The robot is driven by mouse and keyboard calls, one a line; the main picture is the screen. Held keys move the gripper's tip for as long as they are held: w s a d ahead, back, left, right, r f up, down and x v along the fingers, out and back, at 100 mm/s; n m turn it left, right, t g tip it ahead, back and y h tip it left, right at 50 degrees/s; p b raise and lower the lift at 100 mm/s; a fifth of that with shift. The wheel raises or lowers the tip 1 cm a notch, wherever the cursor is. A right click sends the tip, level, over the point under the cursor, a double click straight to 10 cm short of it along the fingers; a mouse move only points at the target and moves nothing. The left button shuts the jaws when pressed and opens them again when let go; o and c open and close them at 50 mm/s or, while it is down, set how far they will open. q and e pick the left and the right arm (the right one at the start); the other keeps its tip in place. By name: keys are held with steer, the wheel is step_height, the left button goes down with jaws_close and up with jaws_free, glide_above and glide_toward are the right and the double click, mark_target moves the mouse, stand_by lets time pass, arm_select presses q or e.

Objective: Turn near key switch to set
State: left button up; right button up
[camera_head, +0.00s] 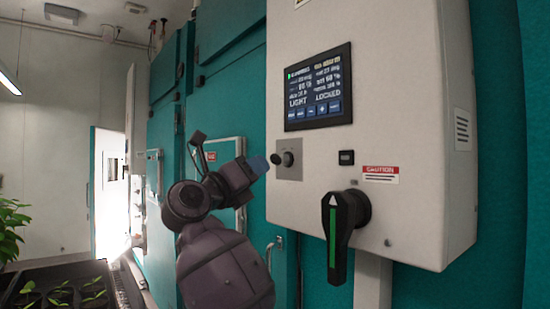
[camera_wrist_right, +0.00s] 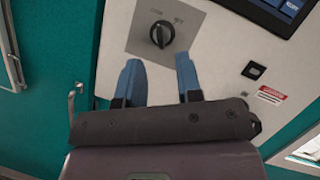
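The near key switch (camera_head: 289,158) is a round black knob on a square grey plate, on the front of a pale control box (camera_head: 395,60). In the right wrist view the knob (camera_wrist_right: 162,34) shows just beyond the fingertips, roughly in line with the gap between them. My right gripper (camera_head: 260,166) has blue fingers and sits just left of the switch in the head view. In the wrist view its fingers (camera_wrist_right: 158,68) are spread apart with nothing between them. The knob looks clear of both fingers. My left gripper is out of view.
A screen (camera_head: 319,88) above the switch shows "LIGHT" and "LOCKED". A large black handle with a green stripe (camera_head: 333,236) juts out below right. A small black button (camera_head: 346,157) and a caution label (camera_head: 381,174) are nearby. Seedling trays (camera_head: 65,285) stand lower left.

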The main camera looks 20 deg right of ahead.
mark_target(271, 162)
steer(key=p+x, duration=0.1)
steer(key=x, duration=0.6)
steer(key=c, duration=0.6)
